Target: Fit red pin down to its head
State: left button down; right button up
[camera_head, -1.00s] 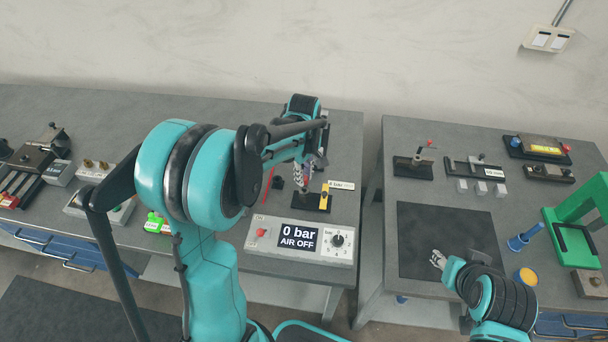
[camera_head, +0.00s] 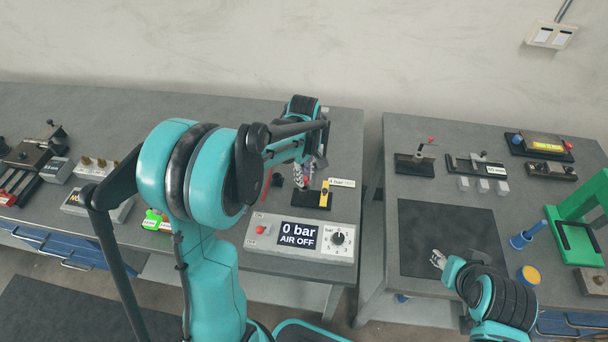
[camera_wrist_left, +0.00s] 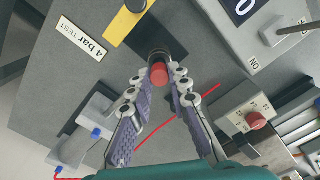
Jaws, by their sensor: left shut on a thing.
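The red pin (camera_wrist_left: 159,75) shows its round red head between the fingers of my left gripper (camera_wrist_left: 160,82) in the left wrist view. Just beyond it is a dark round part (camera_wrist_left: 160,54), standing over a black base plate. Whether the pin sits in that part, and how deep, I cannot tell. In the head view my left gripper (camera_head: 305,178) is low over the black plate (camera_head: 298,198), and its wrist hides most of the pin. My right gripper (camera_head: 438,259) hangs over the dark mat on the right table, apart from any object.
The pressure box (camera_head: 300,237) in front reads 0 bar, AIR OFF. A "4 bar TEST" label (camera_wrist_left: 81,38) lies beside the plate. A thin red line (camera_wrist_left: 155,131) lies on the table. The dark mat (camera_head: 450,235) is clear.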

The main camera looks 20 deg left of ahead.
pick_arm(q)
jog(key=shift+f+b, duration=0.8)
jog(key=shift+f, duration=0.3)
jog(key=c, duration=1.3)
grip_release()
jog(key=shift+c, duration=0.2)
jog(key=shift+r, duration=0.1)
notch_tip(320, 180, up, 12)
jog(key=s+d+f+m+t+b, duration=0.1)
jog(key=s+d+f+m+t, duration=0.1)
jog(key=s+m, duration=0.5)
jog(key=s+d+f+m+t+b, duration=0.1)
jog(key=s+d+m+t, duration=0.1)
jog(key=s+m+t, duration=0.3)
jog(key=s+m, duration=0.2)
jog(key=s, duration=0.2)
jog(key=shift+s+d+f, duration=0.25)
jog(key=shift+d+f, duration=0.15)
